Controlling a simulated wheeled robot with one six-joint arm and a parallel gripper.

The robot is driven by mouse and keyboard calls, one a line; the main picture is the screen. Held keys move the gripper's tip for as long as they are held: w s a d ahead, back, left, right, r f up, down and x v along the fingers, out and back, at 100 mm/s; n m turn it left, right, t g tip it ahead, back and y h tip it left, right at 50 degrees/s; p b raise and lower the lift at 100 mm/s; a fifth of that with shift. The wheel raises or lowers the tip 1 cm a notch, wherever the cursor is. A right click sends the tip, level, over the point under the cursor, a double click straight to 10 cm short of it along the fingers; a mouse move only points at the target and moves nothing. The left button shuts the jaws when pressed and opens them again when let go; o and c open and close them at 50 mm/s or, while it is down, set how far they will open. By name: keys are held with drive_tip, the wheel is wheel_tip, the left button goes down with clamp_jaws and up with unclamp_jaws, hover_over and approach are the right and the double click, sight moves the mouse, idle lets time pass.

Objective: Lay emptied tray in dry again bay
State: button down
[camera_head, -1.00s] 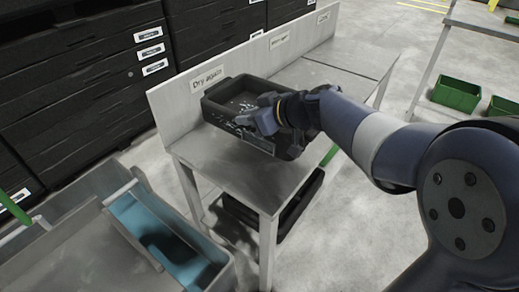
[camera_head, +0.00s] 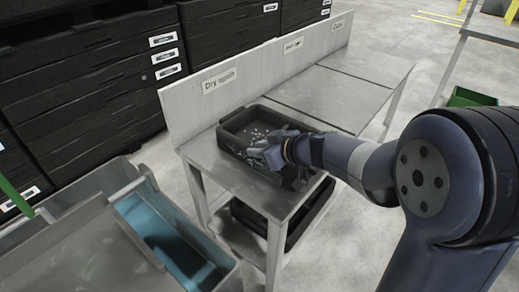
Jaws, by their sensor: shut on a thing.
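The black tray (camera_head: 234,137) sits on the left end of the metal bench, below the "Dry again" sign (camera_head: 219,81). It looks flat on the bench top or very close to it. Small pale specks show on its inner floor. My gripper (camera_head: 270,155) reaches in from the right and is shut on the tray's near right side wall. The fingertips are partly hidden by the gripper body. The bare bay surface (camera_head: 213,161) shows in front of and to the left of the tray.
The bench (camera_head: 335,97) continues right with empty bays under two more signs. Another black tray (camera_head: 262,222) lies on the shelf below. A grey machine with a blue trough (camera_head: 160,235) stands at the lower left. Black drawer stacks (camera_head: 85,75) stand behind. A green bin (camera_head: 470,97) is at right.

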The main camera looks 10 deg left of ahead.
drive_tip(key=c, duration=1.3)
unclamp_jaws()
drive_tip(key=shift+r, duration=0.15)
wheel_tip(320, 180, up, 6)
hover_over(293, 170)
drive_tip(key=shift+f, duration=0.2)
drive_tip(key=x, duration=1.2)
drive_tip(key=shift+a+f+b, duration=0.15)
drive_tip(key=shift+f+b, duration=0.1)
drive_tip(key=shift+b, duration=0.1)
drive_tip(key=shift+r+p, duration=0.5)
drive_tip(key=shift+r, duration=0.8)
